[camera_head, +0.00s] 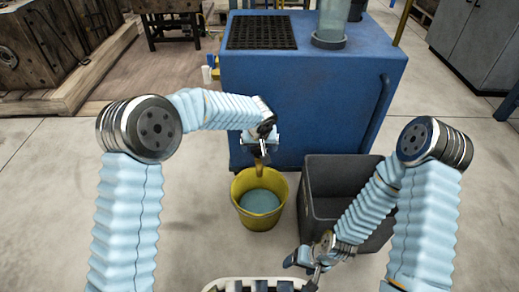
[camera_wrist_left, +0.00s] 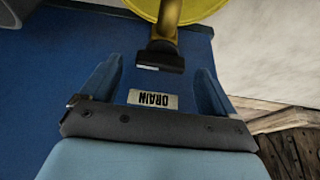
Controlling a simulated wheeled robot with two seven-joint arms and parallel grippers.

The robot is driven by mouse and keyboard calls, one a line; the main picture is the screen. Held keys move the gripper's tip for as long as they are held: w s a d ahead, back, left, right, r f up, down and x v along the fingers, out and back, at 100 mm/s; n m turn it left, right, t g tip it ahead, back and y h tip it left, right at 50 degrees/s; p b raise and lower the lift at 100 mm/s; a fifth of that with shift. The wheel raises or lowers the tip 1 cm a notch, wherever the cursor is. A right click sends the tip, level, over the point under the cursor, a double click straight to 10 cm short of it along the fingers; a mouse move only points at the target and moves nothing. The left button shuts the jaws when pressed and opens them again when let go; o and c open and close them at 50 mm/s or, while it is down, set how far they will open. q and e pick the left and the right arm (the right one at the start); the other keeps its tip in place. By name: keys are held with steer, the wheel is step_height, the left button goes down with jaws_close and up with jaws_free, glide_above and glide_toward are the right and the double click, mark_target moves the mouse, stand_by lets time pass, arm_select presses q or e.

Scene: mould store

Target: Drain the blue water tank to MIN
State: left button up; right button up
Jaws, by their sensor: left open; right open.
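The blue water tank (camera_head: 300,105) stands ahead, with a clear sight tube (camera_head: 332,20) on top; I cannot read a MIN mark. A brass drain spout (camera_head: 259,168) on its front points over a yellow bucket (camera_head: 240,215) holding blue-grey water. That gripper (camera_head: 262,146) is open at the tap; contact is unclear. My right gripper (camera_head: 308,262) is open and empty, low in front of the dark crate.
A dark grey open crate (camera_head: 310,200) stands right of the bucket. A black grate (camera_head: 262,32) tops the tank's left side. Wooden moulds (camera_head: 45,45) stand at the back left, grey cabinets (camera_head: 475,40) at the back right. Floor left of the bucket is clear.

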arm_select(q)
steer(key=shift+w+f, duration=0.25)
steer(key=shift+f, duration=0.4)
